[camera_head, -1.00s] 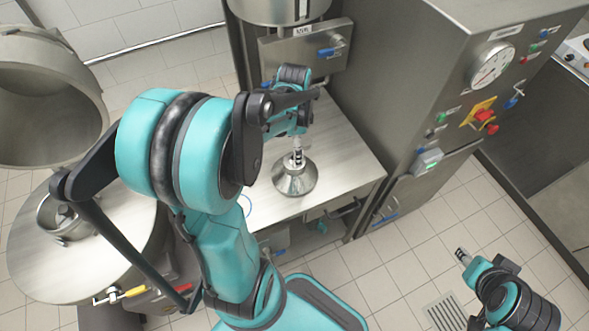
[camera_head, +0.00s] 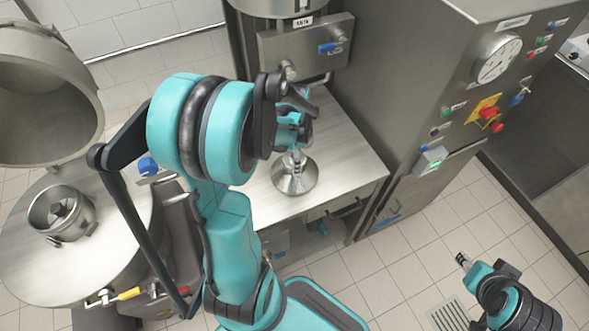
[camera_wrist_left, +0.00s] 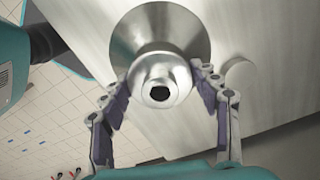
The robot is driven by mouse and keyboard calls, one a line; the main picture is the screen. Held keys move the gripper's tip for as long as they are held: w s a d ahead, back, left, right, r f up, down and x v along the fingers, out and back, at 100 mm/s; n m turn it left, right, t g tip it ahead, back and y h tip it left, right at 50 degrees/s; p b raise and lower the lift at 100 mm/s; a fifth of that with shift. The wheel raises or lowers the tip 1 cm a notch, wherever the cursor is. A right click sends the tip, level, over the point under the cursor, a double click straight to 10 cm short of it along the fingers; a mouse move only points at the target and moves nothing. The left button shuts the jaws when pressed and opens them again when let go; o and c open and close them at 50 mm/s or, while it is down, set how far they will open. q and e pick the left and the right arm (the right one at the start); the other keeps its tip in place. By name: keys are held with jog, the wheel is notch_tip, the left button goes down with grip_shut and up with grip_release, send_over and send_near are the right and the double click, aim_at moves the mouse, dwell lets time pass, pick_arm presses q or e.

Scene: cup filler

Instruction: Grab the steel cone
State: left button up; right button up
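The steel cone (camera_head: 295,178) stands upright on the steel table, wide end down. In the left wrist view its round neck (camera_wrist_left: 160,68), with a dark hole on top, points at the camera, and its flared base shows behind. My left gripper (camera_head: 294,150) is at the cone's neck. In the left wrist view its fingers (camera_wrist_left: 160,82) lie on both sides of the neck, very close to it; whether they press on it is unclear. My right gripper (camera_head: 461,258) is low at the right, away from the table, too small to read.
The steel table (camera_head: 345,150) has free room right of the cone. A tall machine cabinet (camera_head: 425,80) with gauge and buttons borders it on the right. A filler unit (camera_head: 305,45) stands behind. A round vessel (camera_head: 60,250) with an open lid (camera_head: 45,95) is at left.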

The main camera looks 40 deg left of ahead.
pick_arm(q)
grip_shut()
